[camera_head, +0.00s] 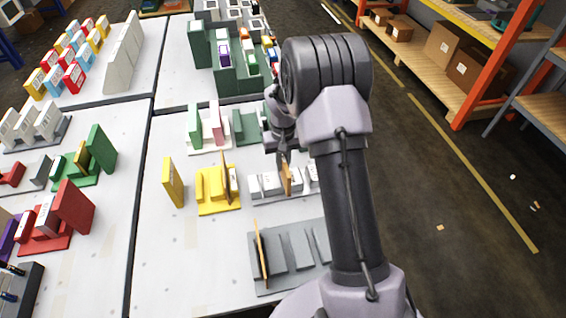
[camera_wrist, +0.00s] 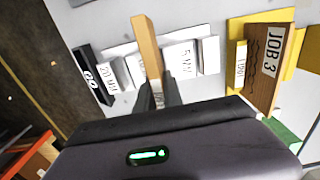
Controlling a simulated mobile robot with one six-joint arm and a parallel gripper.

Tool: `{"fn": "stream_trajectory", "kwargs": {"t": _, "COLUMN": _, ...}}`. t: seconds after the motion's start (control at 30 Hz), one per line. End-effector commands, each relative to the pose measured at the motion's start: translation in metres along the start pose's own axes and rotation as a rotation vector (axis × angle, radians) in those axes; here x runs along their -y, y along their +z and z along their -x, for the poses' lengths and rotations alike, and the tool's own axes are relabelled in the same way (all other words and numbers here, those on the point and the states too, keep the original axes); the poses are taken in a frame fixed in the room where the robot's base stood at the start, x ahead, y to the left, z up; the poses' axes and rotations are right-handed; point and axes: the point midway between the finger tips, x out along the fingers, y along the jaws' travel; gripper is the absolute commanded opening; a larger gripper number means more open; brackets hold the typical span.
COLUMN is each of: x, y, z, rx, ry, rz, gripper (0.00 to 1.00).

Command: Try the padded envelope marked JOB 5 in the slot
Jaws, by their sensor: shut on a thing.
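My gripper (camera_wrist: 159,92) is shut on a thin tan padded envelope (camera_wrist: 147,45), seen nearly edge-on; no marking on it can be read. In the head view, my gripper (camera_head: 284,158) points down and the envelope (camera_head: 288,180) is at a white slotted rack (camera_head: 262,199). The wrist view shows it between white blocks of this rack (camera_wrist: 127,47), one lettered 5 MM (camera_wrist: 182,56). I cannot tell how deep it sits or whether it touches the blocks. A brown envelope marked JOB 3 (camera_wrist: 266,62) stands in a yellow rack (camera_head: 219,207) to the left.
A grey rack (camera_head: 290,285) in front holds another tan envelope (camera_head: 261,255). A yellow panel (camera_head: 173,182) stands left of the yellow rack. Green and pink pieces stand in a rack (camera_head: 207,150) behind. The bench's front left is bare.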

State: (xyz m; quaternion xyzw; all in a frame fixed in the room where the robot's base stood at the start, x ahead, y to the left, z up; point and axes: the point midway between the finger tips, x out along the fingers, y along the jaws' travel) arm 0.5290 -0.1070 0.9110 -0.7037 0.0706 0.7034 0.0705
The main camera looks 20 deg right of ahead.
Motion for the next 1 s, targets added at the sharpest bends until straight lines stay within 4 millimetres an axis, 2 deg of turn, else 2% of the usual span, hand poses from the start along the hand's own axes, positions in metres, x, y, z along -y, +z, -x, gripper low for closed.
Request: {"fn": "stream_trajectory", "kwargs": {"t": 1.0, "x": 0.000, "y": 0.000, "z": -0.016, "rx": 0.000, "ry": 0.000, "rz": 0.000, "gripper": 0.00}}
